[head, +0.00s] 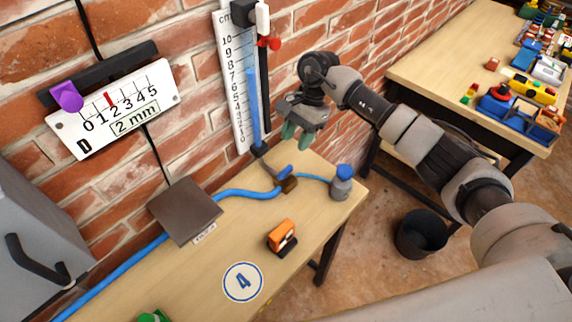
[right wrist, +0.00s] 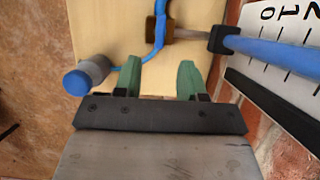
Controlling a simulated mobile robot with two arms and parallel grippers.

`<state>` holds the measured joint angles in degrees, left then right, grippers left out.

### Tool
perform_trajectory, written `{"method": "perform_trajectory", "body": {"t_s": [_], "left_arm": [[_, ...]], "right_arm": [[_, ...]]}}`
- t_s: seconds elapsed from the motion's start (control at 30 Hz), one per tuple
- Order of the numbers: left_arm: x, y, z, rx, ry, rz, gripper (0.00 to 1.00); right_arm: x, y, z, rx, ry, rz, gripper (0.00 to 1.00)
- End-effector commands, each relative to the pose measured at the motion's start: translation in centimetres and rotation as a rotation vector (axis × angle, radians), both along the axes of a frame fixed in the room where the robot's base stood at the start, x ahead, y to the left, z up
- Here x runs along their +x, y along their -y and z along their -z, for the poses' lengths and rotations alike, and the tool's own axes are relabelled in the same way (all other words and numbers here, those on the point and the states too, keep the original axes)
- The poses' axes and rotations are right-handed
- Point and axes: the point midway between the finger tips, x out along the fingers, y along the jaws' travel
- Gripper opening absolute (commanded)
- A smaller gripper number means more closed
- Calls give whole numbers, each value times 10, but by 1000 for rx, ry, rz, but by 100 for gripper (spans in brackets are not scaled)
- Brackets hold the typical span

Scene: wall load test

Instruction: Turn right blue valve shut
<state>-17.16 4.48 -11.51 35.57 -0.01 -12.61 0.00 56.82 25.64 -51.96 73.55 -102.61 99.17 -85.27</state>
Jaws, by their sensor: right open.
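The blue valve is a brown block (head: 289,184) with a short blue handle (head: 285,171) on the bench, below the wall gauge. A blue hose (head: 245,194) runs to it from the left, and a thinner one goes on to a grey bottle with a blue cap (head: 342,179). My right gripper (head: 298,137) is open and empty, above and apart from the valve. In the right wrist view the brown block (right wrist: 188,28) lies beyond the fingertips (right wrist: 158,76), with the bottle (right wrist: 88,76) to their left. I cannot tell the handle's exact setting. My left gripper is not in view.
The blue water column (head: 254,105) and its scale (head: 232,80) stand against the brick wall beside the gripper. An orange device (head: 282,236) and a dark square plate (head: 185,209) are on the bench. A black bin (head: 421,234) stands on the floor.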

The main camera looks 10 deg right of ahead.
Motion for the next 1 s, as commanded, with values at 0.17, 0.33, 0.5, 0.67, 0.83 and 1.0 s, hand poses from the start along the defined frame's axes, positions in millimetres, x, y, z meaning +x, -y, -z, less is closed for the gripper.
{"method": "perform_trajectory", "body": {"t_s": [0.17, 0.33, 0.5, 0.67, 0.83, 1.0], "left_arm": [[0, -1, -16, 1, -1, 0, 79], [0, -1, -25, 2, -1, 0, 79], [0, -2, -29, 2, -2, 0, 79], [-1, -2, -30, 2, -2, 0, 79], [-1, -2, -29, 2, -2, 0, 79], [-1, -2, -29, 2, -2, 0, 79]], "right_arm": [[-9, -13, 30, 3, -8, 0, 40], [-16, -22, 58, 4, -6, 1, 40], [-19, -28, 76, 5, -3, 2, 40], [-20, -30, 83, 5, -1, 2, 40], [-20, -30, 84, 5, -1, 2, 40], [-20, -30, 83, 5, -1, 2, 22]]}}
